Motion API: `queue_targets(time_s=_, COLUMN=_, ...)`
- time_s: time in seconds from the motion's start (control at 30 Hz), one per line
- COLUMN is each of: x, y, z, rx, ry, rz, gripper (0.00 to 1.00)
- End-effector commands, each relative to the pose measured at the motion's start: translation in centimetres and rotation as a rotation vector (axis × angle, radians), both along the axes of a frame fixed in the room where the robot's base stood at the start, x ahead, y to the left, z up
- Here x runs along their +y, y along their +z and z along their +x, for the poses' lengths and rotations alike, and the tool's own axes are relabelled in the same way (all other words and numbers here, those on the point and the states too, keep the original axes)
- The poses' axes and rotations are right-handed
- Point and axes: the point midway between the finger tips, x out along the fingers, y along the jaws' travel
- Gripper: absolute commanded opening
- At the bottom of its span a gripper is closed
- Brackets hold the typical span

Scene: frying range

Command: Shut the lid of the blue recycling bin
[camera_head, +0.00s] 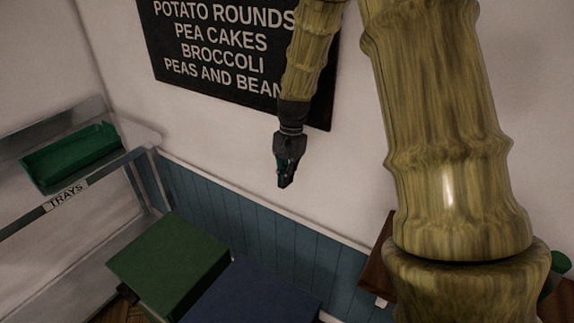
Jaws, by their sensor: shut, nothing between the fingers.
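The blue recycling bin (255,293) is at the bottom of the head view, cut off by the lower edge. Only a flat dark blue surface of it shows. I cannot tell from this how far its lid stands open. My gripper (286,184) hangs from the arm in the upper middle, pointing down. It is above the bin in the picture, apart from it, in front of the pale wall. Its fingers are shut with nothing between them.
A green bin (170,260) stands just left of the blue one. A rack labelled TRAYS with a green tray (72,155) is at the left. A black menu board (215,50) hangs on the wall. A brown wooden piece (376,262) is at the right, partly behind my arm.

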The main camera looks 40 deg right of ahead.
Motion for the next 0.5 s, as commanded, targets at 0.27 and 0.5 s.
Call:
queue_targets(time_s=0.27, x=0.5, y=-3.6, z=-0.4, rx=0.002, ry=-0.002, rz=0.000, gripper=0.00)
queue_targets(time_s=0.5, x=3.1, y=-3.8, z=-1.5, rx=0.000, ry=-0.001, rz=0.000, gripper=0.00)
